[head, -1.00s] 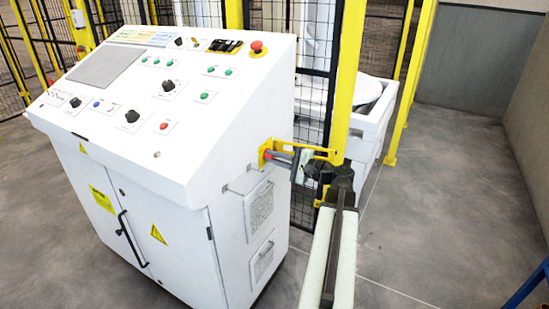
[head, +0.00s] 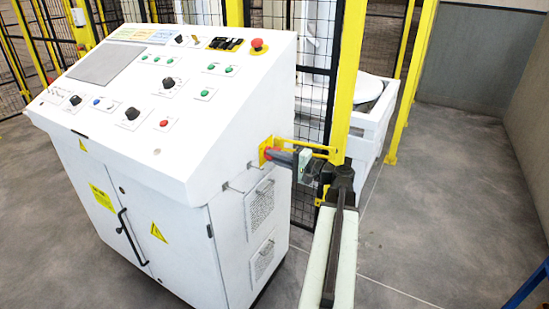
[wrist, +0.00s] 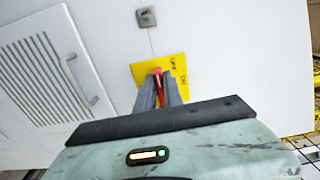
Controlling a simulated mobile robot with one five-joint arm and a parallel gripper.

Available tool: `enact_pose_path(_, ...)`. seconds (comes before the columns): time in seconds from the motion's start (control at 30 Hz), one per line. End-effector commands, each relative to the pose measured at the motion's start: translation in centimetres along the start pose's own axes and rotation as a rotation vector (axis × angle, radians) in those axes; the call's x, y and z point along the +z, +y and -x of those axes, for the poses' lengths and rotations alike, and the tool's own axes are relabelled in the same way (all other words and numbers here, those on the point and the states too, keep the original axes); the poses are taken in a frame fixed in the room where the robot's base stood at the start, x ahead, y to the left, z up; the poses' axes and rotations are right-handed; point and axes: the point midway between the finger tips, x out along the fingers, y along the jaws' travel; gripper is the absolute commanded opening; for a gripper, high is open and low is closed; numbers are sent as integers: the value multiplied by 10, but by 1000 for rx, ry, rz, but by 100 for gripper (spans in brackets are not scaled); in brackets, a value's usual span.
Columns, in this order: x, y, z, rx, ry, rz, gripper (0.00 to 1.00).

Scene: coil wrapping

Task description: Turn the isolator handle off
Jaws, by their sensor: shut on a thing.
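The isolator handle is red and sits on a yellow plate (head: 264,145) on the right side of the white control cabinet. In the wrist view the red handle (wrist: 158,88) shows between two grey fingers, in front of the yellow plate (wrist: 176,66) with dark lettering. The handle looks slightly tilted there. My gripper (head: 275,156) reaches in from the right in the head view and is shut on the handle. The fingers hide part of the handle and plate, and the lettering is too blurred to read surely.
The white cabinet (head: 160,160) has a sloped panel of buttons and knobs. A vented cover (wrist: 42,62) lies left of the plate in the wrist view. A yellow fence post (head: 345,90) stands close beside my arm. Open grey floor (head: 440,210) lies to the right.

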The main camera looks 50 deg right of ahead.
Motion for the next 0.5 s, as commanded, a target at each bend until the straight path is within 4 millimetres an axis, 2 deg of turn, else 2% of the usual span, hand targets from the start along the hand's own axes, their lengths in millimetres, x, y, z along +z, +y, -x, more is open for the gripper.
enact_pose_path(0.17,1,2,1,6,-3,3,0)
enact_pose_path(0.2,1,2,1,6,-3,3,17)
enact_pose_path(0.27,1,2,1,5,-3,2,34)
enact_pose_path(0.5,0,1,0,3,-1,1,34)
